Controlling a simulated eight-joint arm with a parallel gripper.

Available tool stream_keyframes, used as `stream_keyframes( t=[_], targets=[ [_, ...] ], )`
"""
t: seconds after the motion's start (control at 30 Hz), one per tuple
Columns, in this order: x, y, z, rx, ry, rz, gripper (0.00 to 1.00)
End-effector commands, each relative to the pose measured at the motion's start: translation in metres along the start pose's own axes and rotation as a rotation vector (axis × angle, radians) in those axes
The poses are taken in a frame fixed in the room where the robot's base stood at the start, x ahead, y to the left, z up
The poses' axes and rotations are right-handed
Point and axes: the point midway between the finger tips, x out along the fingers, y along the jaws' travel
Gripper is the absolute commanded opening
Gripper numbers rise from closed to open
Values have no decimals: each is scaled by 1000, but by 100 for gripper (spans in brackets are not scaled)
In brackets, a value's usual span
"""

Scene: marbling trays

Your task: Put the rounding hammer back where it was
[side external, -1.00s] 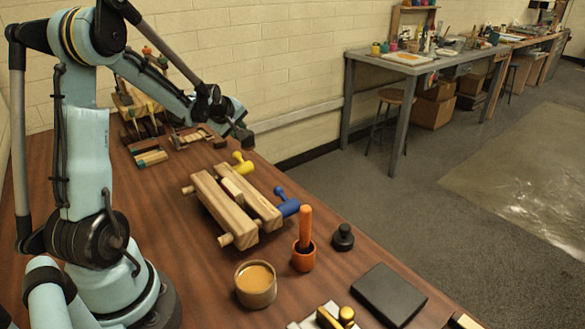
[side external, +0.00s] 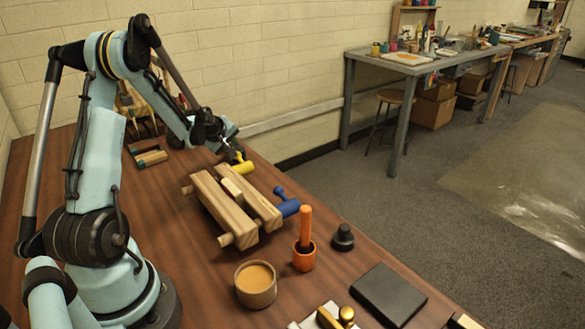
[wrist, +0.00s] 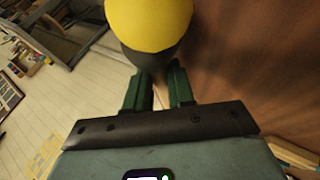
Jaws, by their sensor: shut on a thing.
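My gripper (side external: 238,157) is low at the far end of the wooden press, at its yellow screw handle (side external: 244,167). In the wrist view the fingers (wrist: 160,78) are close together, and a rounded yellow end (wrist: 148,22) with a dark underside sits right at their tips. It looks like the yellow handle, held between them; the contact itself is hidden. The press (side external: 222,206) has two wooden beams with a small cream-and-red thing (side external: 231,189) between them. Its blue handle (side external: 288,207) is free. I cannot make out a rounding hammer for certain.
An orange cup with a stick (side external: 304,255), a bowl of tan paste (side external: 256,284), a black knob-topped weight (side external: 342,238), a black slab (side external: 388,295) and brass pieces (side external: 328,317) stand toward the front. A tool rack is partly hidden behind my arm.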

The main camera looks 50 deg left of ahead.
Motion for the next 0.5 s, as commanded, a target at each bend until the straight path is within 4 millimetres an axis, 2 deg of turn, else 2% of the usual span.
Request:
stream_keyframes(
  t=[0.17,0.2,0.3,0.37,0.5],
  targets=[
    [2,-1,1,-1,1,1,0],
    [2,-2,1,0,0,0,28],
    [2,-2,1,0,0,0,43],
    [2,-2,1,0,0,0,48],
    [2,-2,1,0,0,0,48]
  ],
)
